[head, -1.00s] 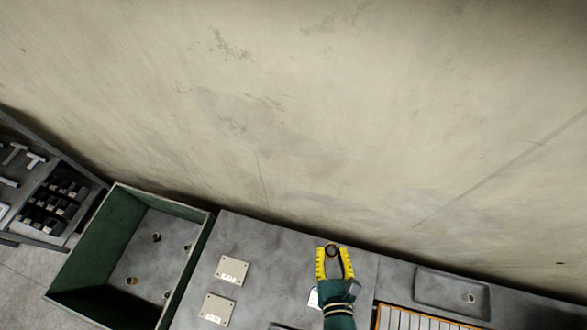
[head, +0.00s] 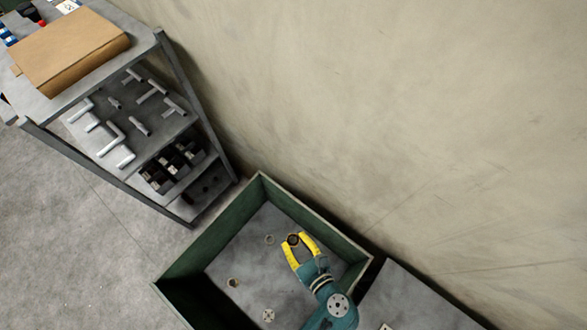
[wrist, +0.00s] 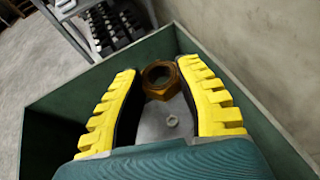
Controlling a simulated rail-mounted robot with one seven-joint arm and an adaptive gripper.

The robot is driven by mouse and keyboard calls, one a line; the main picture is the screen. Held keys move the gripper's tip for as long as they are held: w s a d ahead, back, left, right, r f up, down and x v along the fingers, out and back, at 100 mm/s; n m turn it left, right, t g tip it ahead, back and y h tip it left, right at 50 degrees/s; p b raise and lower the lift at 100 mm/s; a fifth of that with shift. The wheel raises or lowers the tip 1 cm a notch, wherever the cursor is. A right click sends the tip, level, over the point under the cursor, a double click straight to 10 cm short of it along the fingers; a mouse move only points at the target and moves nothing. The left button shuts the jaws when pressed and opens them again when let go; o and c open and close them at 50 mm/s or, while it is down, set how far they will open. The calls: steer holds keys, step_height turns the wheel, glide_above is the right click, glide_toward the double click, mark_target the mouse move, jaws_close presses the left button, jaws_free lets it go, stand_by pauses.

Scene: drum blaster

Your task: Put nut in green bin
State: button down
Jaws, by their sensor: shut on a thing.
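A brownish hex nut (wrist: 160,80) sits between the tips of my gripper's yellow fingers in the wrist view. In the head view my gripper (head: 293,241) is shut on this dark nut, over the inside of the green bin (head: 345,252). The green bin's walls (wrist: 62,108) surround the fingers in the wrist view. Several smaller-looking nuts lie on the bin floor, one near its middle (head: 232,283) and one nearer the bottom edge (head: 268,314). One floor nut (wrist: 172,121) also shows between the fingers in the wrist view. The exact height of the held nut above the floor is unclear.
A grey shelf rack (head: 180,65) with pipe fittings, dark blocks and a cardboard box (head: 70,50) stands left of the bin. A grey work surface (head: 410,300) adjoins the bin at right. A beige wall (head: 430,130) runs behind.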

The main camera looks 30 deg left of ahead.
steer(key=s+a+f+n+g+y+b, duration=0.1)
steer(key=s+a+f+n+g+b, duration=0.1)
steer(key=f+b, duration=0.45)
steer(key=s+a+f+n+g+b, duration=0.1)
steer(key=s+f+n+g+b, duration=0.2)
steer(key=f, duration=0.6)
steer(key=s+a+f+n+g+y+b, duration=0.1)
steer(key=s+a+f+n+g+b, duration=0.1)
steer(key=f+b, duration=0.55)
steer(key=n+g+h+b, duration=0.2)
steer(key=n+g+b, duration=0.5)
steer(key=b, duration=0.8)
glide_above(269, 281)
step_height(269, 281, down, 16)
steer(key=r+m, duration=0.1)
step_height(269, 281, down, 10)
steer(key=b, duration=0.9)
steer(key=shift+f, duration=0.2)
steer(key=shift+s+r+g, duration=0.1)
steer(key=shift+r+g, duration=0.1)
steer(key=shift+g, duration=0.1)
steer(key=shift+f, duration=0.15)
steer(key=c, duration=0.8)
jaws_free()
